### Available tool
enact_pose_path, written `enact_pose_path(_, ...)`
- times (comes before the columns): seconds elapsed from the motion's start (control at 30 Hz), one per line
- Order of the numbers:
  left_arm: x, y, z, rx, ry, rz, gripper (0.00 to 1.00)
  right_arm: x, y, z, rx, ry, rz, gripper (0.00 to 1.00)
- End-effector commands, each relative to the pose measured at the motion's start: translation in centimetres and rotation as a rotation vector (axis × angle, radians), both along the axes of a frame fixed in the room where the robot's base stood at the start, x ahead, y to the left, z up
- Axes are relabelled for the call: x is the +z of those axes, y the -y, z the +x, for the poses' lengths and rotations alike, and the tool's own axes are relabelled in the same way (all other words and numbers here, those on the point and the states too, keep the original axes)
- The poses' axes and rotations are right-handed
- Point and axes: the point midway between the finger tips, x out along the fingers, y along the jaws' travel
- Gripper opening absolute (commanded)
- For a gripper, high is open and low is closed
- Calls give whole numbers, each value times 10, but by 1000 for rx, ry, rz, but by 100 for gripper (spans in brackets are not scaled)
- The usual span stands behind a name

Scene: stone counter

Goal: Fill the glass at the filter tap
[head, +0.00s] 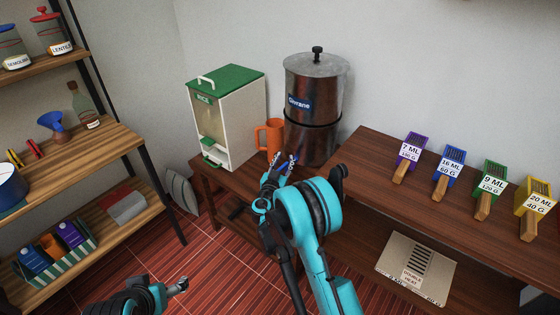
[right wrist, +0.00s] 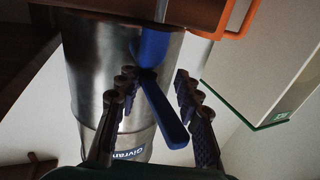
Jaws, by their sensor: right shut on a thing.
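The filter is a metal cylinder with a dark lid knob (head: 315,95), standing on the counter at centre in the head view. It also fills the left of the right wrist view (right wrist: 90,65), upside down. My right gripper (head: 282,160) is at the filter's lower front left. In the right wrist view its fingers (right wrist: 155,88) are on either side of the blue tap lever (right wrist: 165,110), shut on it. An orange mug (head: 270,137) stands left of the filter; its handle shows in the wrist view (right wrist: 238,22). No clear glass is seen. My left gripper (head: 178,286) is low at left, away from everything.
A white rice dispenser with a green lid (head: 228,80) stands left of the mug. Coloured scoops (head: 448,172) lie along the right counter. A wooden shelf rack (head: 110,140) with jars and bottles stands at left.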

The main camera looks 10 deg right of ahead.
Motion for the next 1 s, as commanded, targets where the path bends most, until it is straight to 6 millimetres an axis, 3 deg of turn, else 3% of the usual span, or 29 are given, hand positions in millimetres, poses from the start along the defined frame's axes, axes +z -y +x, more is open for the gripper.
enact_pose_path(0.03,0,0,0,0,0,0,79,1,-21,8,49,2,0,0)
enact_pose_path(0.07,0,0,0,0,0,0,79,1,-21,8,49,2,0,0)
enact_pose_path(0.1,0,0,0,0,0,0,79,1,-21,8,49,2,0,37)
enact_pose_path(0.3,0,0,0,0,0,0,79,0,-22,7,50,2,2,85)
enact_pose_path(1.0,0,0,0,0,0,0,79,0,-17,5,40,1,1,85)
